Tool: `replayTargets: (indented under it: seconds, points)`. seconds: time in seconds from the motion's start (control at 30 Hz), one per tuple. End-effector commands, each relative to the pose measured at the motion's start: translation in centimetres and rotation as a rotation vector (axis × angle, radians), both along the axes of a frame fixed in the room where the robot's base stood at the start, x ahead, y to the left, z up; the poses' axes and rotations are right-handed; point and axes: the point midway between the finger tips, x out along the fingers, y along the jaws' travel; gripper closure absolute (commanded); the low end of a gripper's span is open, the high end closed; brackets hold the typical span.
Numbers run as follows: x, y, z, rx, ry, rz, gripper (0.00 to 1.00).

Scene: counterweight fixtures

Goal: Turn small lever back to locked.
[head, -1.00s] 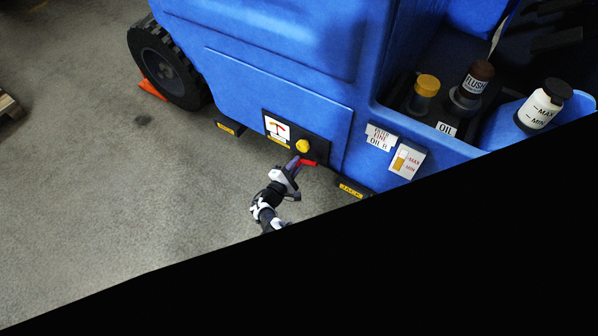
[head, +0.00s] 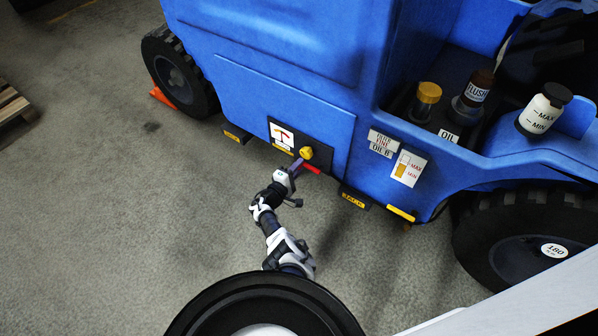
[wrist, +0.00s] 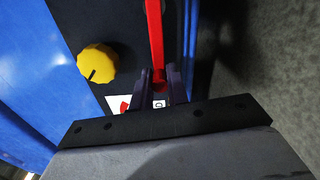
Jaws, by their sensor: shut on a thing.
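The small red lever (head: 312,169) is on a dark panel (head: 318,153) low on the side of a blue vehicle. In the wrist view the lever (wrist: 155,40) is a straight red bar, running up the picture from between my fingers. My gripper (head: 297,167) is at the lever's left end in the head view. In the wrist view my gripper (wrist: 159,88) is shut on the lever's near end, hiding part of it. A yellow knob (head: 306,153) sits just above the lever; it also shows in the wrist view (wrist: 97,63).
A white label with a red mark (head: 282,135) is left of the knob. Yellow-marked brackets (head: 352,200) stick out along the vehicle's lower edge. A wheel (head: 180,75) stands at left, another (head: 530,240) at right. Bottles (head: 545,108) stand in a bay. Grey floor (head: 130,220) is clear.

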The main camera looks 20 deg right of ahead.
Motion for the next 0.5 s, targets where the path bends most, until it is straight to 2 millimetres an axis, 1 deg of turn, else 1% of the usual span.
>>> replayTargets:
  seconds: [0.37, 0.4, 0.5]
  points:
    - [0.17, -0.05, 0.22, 0.002, -0.006, -0.001, 1.00]
    - [0.17, -0.05, 0.23, 0.001, -0.007, -0.001, 0.80]
    - [0.15, -0.05, 0.20, 0.001, -0.005, -0.001, 0.67]
